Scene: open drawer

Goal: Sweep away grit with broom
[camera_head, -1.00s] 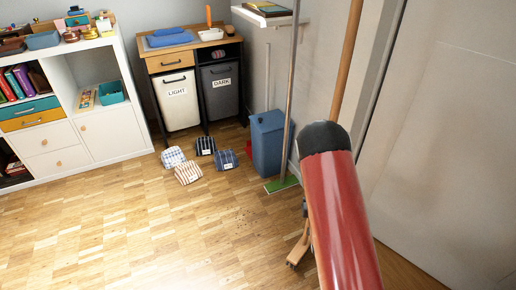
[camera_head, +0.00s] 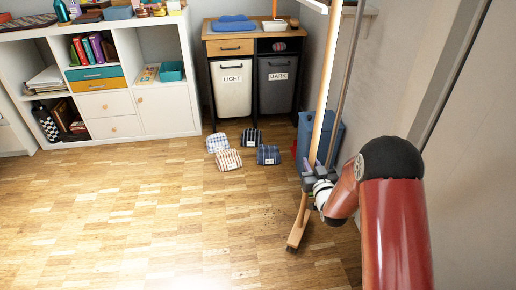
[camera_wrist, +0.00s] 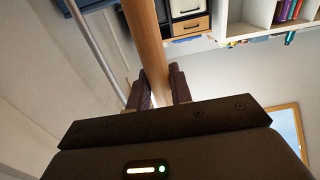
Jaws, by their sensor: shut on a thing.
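The broom has a long wooden handle (camera_head: 323,95) and a wooden head (camera_head: 297,236) with dark bristles, low at the floor. It stands nearly upright, leaning slightly right at the top. My gripper (camera_head: 312,178) is shut around the lower handle. The wrist view shows the handle (camera_wrist: 146,40) between the two dark fingers (camera_wrist: 158,92). Faint dark specks that look like grit (camera_head: 240,209) lie on the wood floor left of the broom head. Whether the bristles touch the floor is hard to tell.
Several small striped and checked cloth bundles (camera_head: 228,160) lie on the floor before the LIGHT (camera_head: 231,90) and DARK (camera_head: 278,85) hampers. A blue bin (camera_head: 332,135) and metal pole (camera_head: 351,75) stand behind my arm by the right wall. A white shelf (camera_head: 165,110) is at left. The left floor is clear.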

